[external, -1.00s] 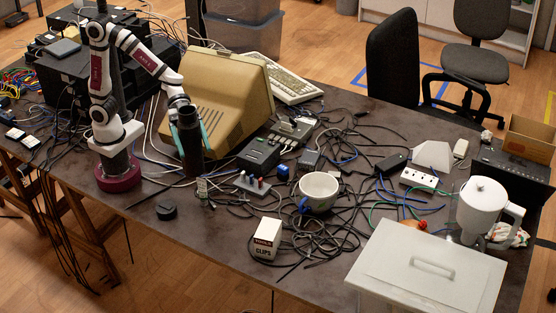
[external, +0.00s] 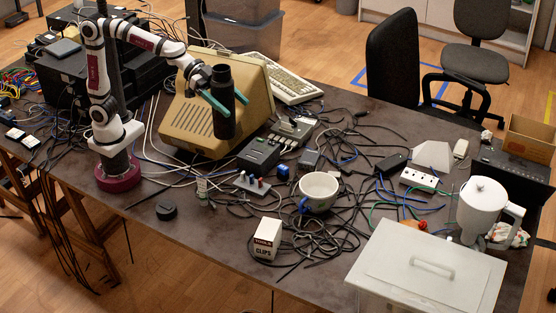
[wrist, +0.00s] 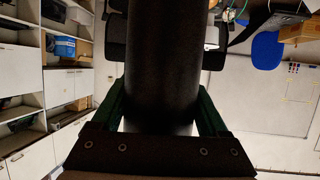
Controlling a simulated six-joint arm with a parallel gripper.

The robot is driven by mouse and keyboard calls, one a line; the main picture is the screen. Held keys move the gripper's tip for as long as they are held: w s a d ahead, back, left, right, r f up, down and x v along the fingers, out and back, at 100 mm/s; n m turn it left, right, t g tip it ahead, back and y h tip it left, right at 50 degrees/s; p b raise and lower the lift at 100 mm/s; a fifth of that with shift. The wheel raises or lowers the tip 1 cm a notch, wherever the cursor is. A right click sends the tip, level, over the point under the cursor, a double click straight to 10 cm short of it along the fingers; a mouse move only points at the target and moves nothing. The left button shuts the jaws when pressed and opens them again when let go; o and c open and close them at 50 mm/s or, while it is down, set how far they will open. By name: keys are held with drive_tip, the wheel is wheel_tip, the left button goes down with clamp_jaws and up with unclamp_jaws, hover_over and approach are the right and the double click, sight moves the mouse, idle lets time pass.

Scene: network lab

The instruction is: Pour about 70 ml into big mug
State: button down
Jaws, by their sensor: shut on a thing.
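A dark cylindrical bottle (external: 223,105) is held upright by my gripper (external: 226,104), with its green fingers shut around it. The bottle is up in the air, in front of the beige monitor. In the wrist view the bottle (wrist: 164,70) fills the middle between the green fingers (wrist: 160,115). The liquid in the bottle is hidden.
A black round lid (external: 166,211) lies at the table's front. A clips box (external: 266,239), a small rack with coloured pieces (external: 252,184) and many loose cables lie around the mug. A beige monitor (external: 190,125) stands behind. A white jug (external: 483,208) and lidded bin (external: 428,270) are at right.

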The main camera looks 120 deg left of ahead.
drive_tip(key=w+a+f+n+y, duration=0.25)
drive_tip(key=w+f, duration=0.25)
drive_tip(key=w, duration=0.4)
drive_tip(key=w+a+f+n+y, duration=0.2)
drive_tip(key=w+a+f, duration=0.2)
drive_tip(key=w, duration=0.5)
drive_tip(key=w+a+f+n+g+y, duration=0.1)
drive_tip(key=w+f+n+y, duration=0.1)
drive_tip(key=f, duration=0.8)
drive_tip(key=w+a+f+n+g+y, duration=0.1)
drive_tip(key=w+f+n+y, duration=0.1)
drive_tip(key=f, duration=0.8)
drive_tip(key=w+y, duration=0.1)
drive_tip(key=w, duration=0.1)
drive_tip(key=shift+w+f, duration=0.15)
drive_tip(key=shift+w, duration=0.25)
drive_tip(key=shift+a+f, duration=0.1)
